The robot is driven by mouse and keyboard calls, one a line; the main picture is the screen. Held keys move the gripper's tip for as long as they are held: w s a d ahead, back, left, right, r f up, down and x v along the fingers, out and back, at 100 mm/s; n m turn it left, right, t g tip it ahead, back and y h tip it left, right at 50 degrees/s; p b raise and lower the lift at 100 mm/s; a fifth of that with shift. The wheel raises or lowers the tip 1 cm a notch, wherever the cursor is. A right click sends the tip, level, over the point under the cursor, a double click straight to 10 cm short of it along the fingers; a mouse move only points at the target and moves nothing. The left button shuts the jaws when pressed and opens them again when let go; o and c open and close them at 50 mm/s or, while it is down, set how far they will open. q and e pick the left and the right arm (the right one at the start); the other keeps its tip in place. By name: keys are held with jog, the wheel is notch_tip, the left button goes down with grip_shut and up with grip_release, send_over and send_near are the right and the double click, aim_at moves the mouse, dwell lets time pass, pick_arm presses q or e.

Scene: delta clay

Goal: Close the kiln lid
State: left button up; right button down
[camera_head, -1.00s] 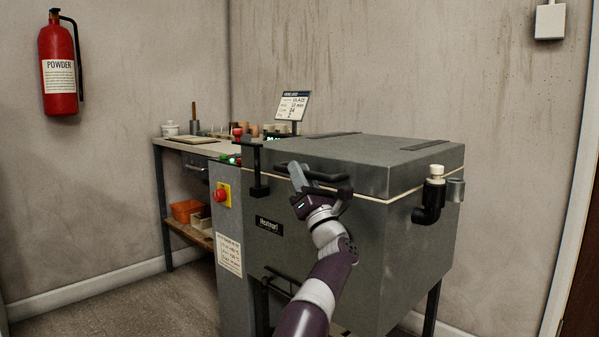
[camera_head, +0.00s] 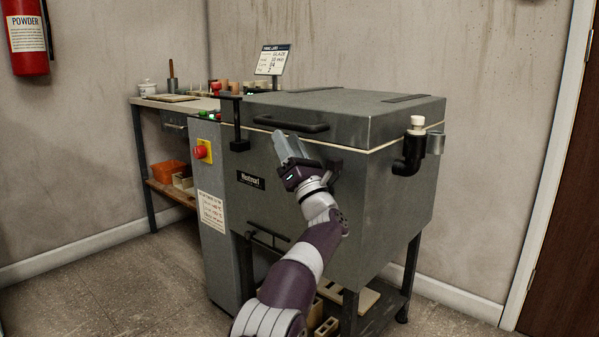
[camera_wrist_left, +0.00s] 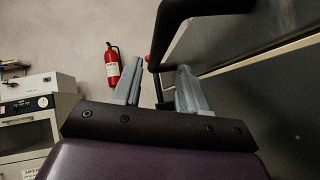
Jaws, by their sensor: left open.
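The grey kiln (camera_head: 335,205) stands in the middle of the head view. Its lid (camera_head: 350,112) lies flat on the body, with a thin pale seam between them. The black lid handle (camera_head: 291,125) runs along the lid's front and also shows close up in the left wrist view (camera_wrist_left: 172,24). My left gripper (camera_head: 286,140) is in front of the kiln, just below the handle. In the left wrist view its two grey fingers (camera_wrist_left: 160,80) are apart with nothing held between them; I cannot tell whether one touches the handle. My right gripper is not in view.
A black upright post (camera_head: 236,122) stands at the kiln's front left. The red stop button (camera_head: 199,152) is on the control cabinet. A black pipe elbow (camera_head: 409,158) sticks out at the right. A workbench (camera_head: 180,103) is behind at left. Floor at left is clear.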

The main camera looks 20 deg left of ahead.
pick_arm(q)
jog(key=p+v, duration=0.2)
jog(key=v, duration=0.6)
jog(key=shift+d+f, duration=0.15)
jog(key=shift+s, duration=0.15)
